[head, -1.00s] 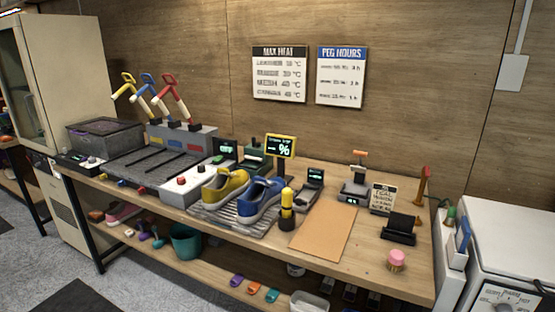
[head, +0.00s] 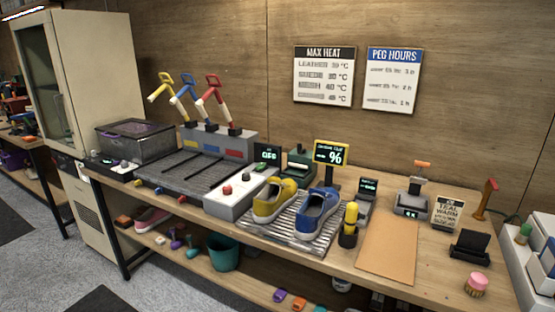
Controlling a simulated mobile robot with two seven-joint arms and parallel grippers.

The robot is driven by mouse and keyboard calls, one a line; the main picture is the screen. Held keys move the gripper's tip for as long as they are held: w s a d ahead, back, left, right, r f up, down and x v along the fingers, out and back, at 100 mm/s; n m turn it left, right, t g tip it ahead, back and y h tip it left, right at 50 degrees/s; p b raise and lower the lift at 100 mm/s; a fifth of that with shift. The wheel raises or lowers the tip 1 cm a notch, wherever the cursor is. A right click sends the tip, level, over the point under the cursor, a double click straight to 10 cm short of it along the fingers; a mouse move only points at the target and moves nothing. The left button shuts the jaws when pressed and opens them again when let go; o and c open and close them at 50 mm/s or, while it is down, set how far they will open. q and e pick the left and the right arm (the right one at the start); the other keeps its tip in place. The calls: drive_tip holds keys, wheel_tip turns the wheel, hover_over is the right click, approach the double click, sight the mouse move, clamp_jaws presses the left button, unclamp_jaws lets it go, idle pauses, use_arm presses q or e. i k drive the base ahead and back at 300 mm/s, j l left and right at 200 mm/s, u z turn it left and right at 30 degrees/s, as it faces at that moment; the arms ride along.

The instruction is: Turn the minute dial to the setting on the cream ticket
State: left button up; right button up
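A cream ticket (head: 447,214) stands upright at the right of the bench; I read "TEAL" and "WARM" on it, and the smaller print is too small to read. A white control box (head: 232,197) with a red knob and a pale knob sits left of the shoes. A small black display (head: 267,156) with green digits stands behind it. I cannot tell which control is the minute dial. Neither of my grippers shows in the head view.
A yellow shoe (head: 274,201) and a blue shoe (head: 317,212) stand on a metal rack. A brown mat (head: 387,246) is bare. A pink-topped brush (head: 476,284) lies near the front right edge. A tall cabinet (head: 90,75) stands at the left.

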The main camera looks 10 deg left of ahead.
sight(124, 164)
drive_tip(key=i+j, duration=0.1)
drive_tip(key=j, duration=0.35)
drive_tip(key=i+j+u, duration=0.15)
drive_tip(key=j, duration=0.7)
drive_tip(key=i+j+u, duration=0.1)
drive_tip(key=j, duration=0.35)
drive_tip(key=i+j+u, duration=0.1)
drive_tip(key=j, duration=0.3)
drive_tip(key=i+j, duration=0.25)
drive_tip(key=j, duration=0.15)
drive_tip(key=i+j+u, duration=0.1)
drive_tip(key=j, duration=0.3)
drive_tip(key=i+j+u, duration=0.1)
drive_tip(key=j, duration=0.3)
drive_tip(key=i, duration=0.1)
